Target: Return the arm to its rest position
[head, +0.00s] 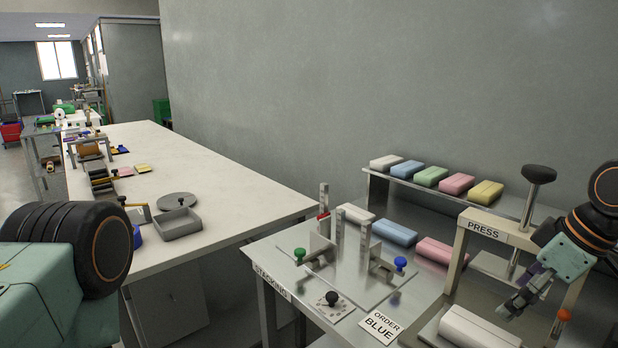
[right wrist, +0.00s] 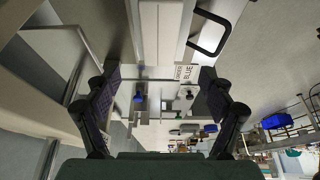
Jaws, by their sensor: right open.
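My right gripper (head: 516,300) hangs at the right of the head view, by the frame of the press (head: 485,230). In the right wrist view its two dark fingers (right wrist: 160,95) stand wide apart with nothing held between them. A white block (head: 478,328) lies on the press base below and left of the fingers. My left gripper is out of view; only a large part of my own arm shows at the lower left.
The stacking table (head: 335,290) carries upright posts, green and blue knobs (head: 400,262) and an order card reading BLUE (head: 381,327). Several coloured blocks lie on the rear shelf (head: 400,185). A long white table (head: 250,195) with a grey tray (head: 178,225) stands at left.

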